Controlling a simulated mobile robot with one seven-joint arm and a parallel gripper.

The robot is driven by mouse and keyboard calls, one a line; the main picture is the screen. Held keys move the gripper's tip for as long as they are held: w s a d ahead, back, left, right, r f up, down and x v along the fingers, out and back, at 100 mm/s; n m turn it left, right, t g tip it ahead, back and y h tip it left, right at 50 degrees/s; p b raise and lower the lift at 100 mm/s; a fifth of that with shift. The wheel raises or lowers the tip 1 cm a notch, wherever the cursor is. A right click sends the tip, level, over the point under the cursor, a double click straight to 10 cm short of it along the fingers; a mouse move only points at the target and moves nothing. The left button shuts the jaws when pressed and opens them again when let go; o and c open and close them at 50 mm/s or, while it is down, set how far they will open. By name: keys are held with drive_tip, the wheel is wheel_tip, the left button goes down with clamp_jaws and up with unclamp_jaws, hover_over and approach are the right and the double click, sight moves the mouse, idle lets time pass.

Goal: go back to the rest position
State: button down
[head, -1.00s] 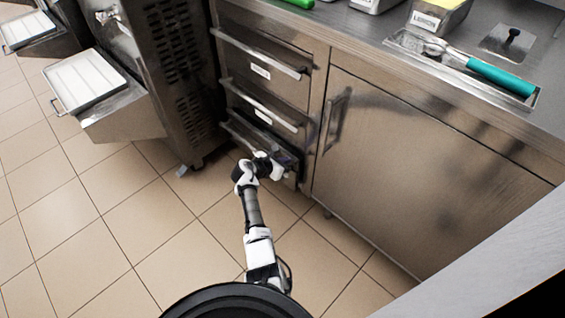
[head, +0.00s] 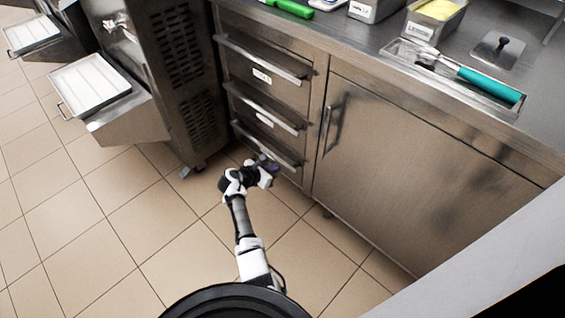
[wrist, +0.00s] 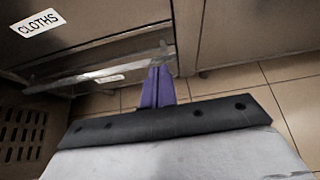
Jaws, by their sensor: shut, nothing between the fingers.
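My gripper (head: 272,169) is low in front of the drawer stack, by the bottom drawer (head: 266,147). In the wrist view my gripper's purple fingers (wrist: 158,88) are together with nothing between them. Their tips appear close to a metal drawer handle (wrist: 100,75); I cannot tell whether they touch it. The bottom drawer looks closed or nearly so in the head view. My arm reaches forward from my base, bent at the wrist.
A steel cabinet door (head: 420,170) with a vertical handle is right of the drawers. A machine with vents (head: 185,80) and a protruding tray (head: 90,88) stand left. The counter holds a teal-handled scoop (head: 490,86). Tiled floor (head: 90,240) is free at left.

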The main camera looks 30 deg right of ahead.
drive_tip(key=shift+p+v, duration=0.35)
drive_tip(key=shift+v, duration=2.4)
